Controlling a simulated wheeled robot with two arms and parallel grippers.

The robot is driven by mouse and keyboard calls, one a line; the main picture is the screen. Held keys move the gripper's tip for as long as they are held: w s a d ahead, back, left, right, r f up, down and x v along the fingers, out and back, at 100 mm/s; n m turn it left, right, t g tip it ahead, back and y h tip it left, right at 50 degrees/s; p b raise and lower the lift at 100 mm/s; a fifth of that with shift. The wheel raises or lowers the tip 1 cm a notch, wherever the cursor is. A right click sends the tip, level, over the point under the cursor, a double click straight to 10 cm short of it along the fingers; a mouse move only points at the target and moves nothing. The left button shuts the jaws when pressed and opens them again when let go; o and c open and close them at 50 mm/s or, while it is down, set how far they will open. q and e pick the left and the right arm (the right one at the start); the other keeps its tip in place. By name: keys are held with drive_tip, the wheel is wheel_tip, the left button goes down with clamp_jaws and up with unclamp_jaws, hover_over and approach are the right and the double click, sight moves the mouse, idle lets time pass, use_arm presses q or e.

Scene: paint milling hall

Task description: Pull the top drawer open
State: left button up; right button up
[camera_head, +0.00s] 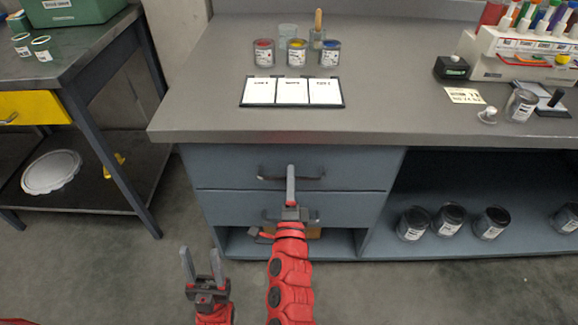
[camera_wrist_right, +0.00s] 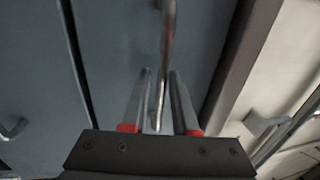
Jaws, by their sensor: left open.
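The blue-grey top drawer (camera_head: 350,165) sits under the bench top, its front looking flush with the cabinet. Its dark bar handle (camera_head: 312,178) runs across the front. My right gripper (camera_head: 291,172) is at the middle of this handle, seen edge-on in the head view. In the right wrist view, the handle bar (camera_wrist_right: 167,45) passes between the two fingers of my right gripper (camera_wrist_right: 160,75), with small gaps showing beside it. My left gripper (camera_head: 202,262) is open and empty, low and left of the drawers, apart from the cabinet.
A second drawer (camera_head: 220,205) with its own handle lies below. The bench top holds paint cans, a card board (camera_head: 293,92) and a rack of coloured bottles. Dark cans (camera_head: 449,219) stand on the shelf at right. A side table (camera_head: 105,65) stands left.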

drive_tip(key=shift+w, duration=0.15)
drive_tip(key=shift+c, duration=0.2)
clamp_jaws()
idle(1.2)
